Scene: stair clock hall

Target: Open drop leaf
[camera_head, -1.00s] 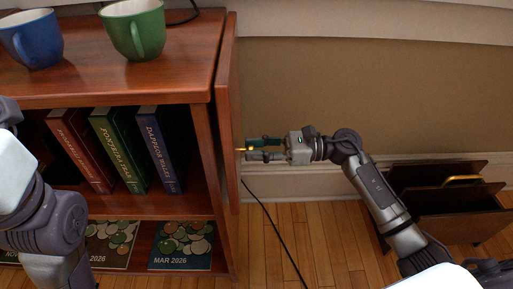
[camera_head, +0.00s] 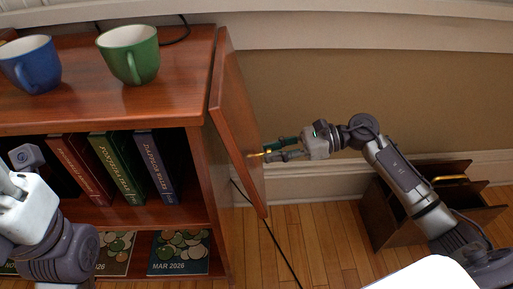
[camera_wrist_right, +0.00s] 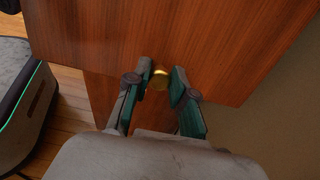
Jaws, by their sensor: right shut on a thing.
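The drop leaf (camera_head: 236,112) is a reddish wood panel hinged at the right edge of the bookcase top. It is tilted, its lower edge swung out to the right from the bookcase side. A small brass knob (camera_wrist_right: 160,80) sits on its outer face. My right gripper (camera_head: 272,152) is shut on the knob, and its green-tipped fingers stand on either side of the knob in the right wrist view. My left arm shows at the lower left, but its gripper fingertips cannot be made out.
A blue mug (camera_head: 31,64) and a green mug (camera_head: 130,55) stand on the bookcase top (camera_head: 185,75). Several books (camera_head: 157,165) fill the shelf below. A dark wooden rack (camera_head: 400,215) stands on the floor at right. A black cable (camera_head: 276,243) runs along the floor.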

